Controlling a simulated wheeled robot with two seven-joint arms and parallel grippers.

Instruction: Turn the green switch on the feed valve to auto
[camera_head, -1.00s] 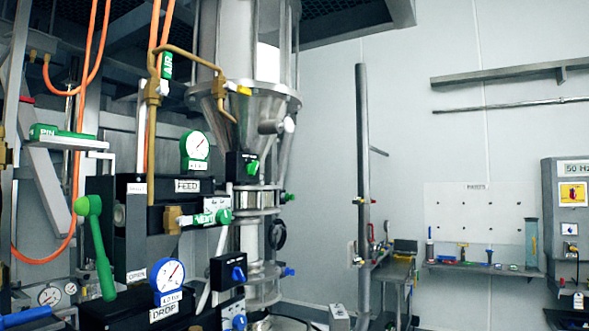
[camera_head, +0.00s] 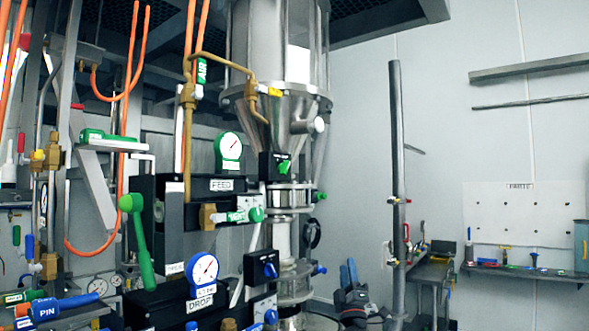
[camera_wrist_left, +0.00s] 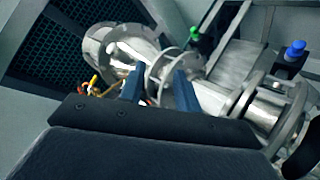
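The green switch (camera_head: 284,167) is on a small black box (camera_head: 267,166) under the steel cone, right of the FEED block (camera_head: 221,185). Its knob looks tilted; the box's label is too small to read. My left gripper (camera_head: 348,274) is low and right of the switch, well apart from it, with blue fingers pointing up. In the left wrist view its fingers (camera_wrist_left: 159,88) are apart with nothing held between them. A green knob (camera_wrist_left: 195,32) and a blue knob (camera_wrist_left: 296,48) show there; I cannot tell if the green one is this switch. My right gripper is not in view.
A blue switch (camera_head: 270,270) on a similar box sits below, near the DROP gauge (camera_head: 203,270). A green lever (camera_head: 137,235) and green knob (camera_head: 257,214) stand left. A steel post (camera_head: 398,150) and side shelf (camera_head: 520,270) are right.

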